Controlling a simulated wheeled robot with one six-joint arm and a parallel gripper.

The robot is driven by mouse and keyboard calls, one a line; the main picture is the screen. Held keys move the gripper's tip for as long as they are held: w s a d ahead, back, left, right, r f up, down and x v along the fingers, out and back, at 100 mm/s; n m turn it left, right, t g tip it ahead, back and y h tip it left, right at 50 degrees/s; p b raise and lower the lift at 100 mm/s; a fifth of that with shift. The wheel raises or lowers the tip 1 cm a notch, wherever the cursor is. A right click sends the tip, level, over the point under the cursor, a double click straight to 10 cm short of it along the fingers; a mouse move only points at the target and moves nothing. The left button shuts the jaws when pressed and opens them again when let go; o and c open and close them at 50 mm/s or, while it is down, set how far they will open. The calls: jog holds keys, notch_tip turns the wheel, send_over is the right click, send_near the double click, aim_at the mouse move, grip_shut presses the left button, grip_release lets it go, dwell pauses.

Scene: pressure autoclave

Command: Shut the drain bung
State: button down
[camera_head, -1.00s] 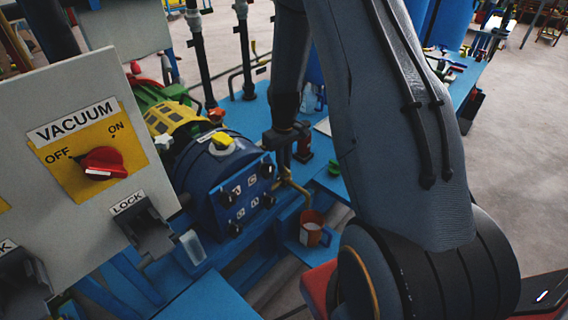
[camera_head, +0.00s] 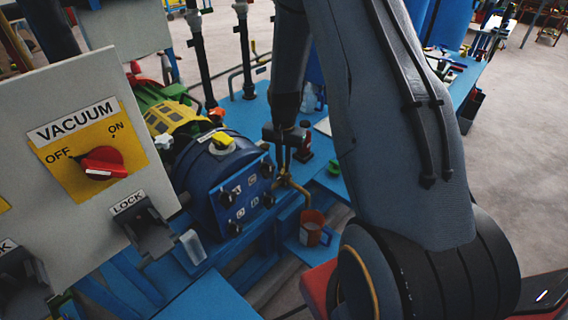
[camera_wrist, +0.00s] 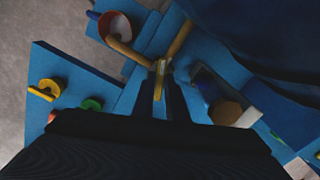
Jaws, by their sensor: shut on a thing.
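The brass drain pipe (camera_head: 296,187) comes off the front of the blue vessel (camera_head: 232,190), and its bent runs also show in the wrist view (camera_wrist: 181,38). My gripper (camera_head: 284,164) points down at this pipe, beside the vessel's front. In the wrist view my gripper (camera_wrist: 161,92) is shut on a small upright brass piece (camera_wrist: 159,80) at the pipe junction, which looks like the drain bung's handle. The fingers and the dark lighting hide most of it, so I cannot tell how the bung is set.
A red cup (camera_head: 311,226) with pale contents stands below the pipe on a blue shelf. A dark red bottle (camera_head: 304,142) stands close behind my gripper. A grey panel (camera_head: 70,100) with a red VACUUM knob (camera_head: 103,163) pointing to OFF fills the left.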

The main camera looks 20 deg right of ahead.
aim_at(284, 166)
jog(key=shift+r+m, duration=0.1)
jog(key=shift+m, duration=2.1)
jog(key=c, duration=1.8)
grip_release()
jog(key=shift+o, duration=0.2)
jog(key=shift+r+b, duration=0.65)
jog(key=shift+r, duration=3.2)
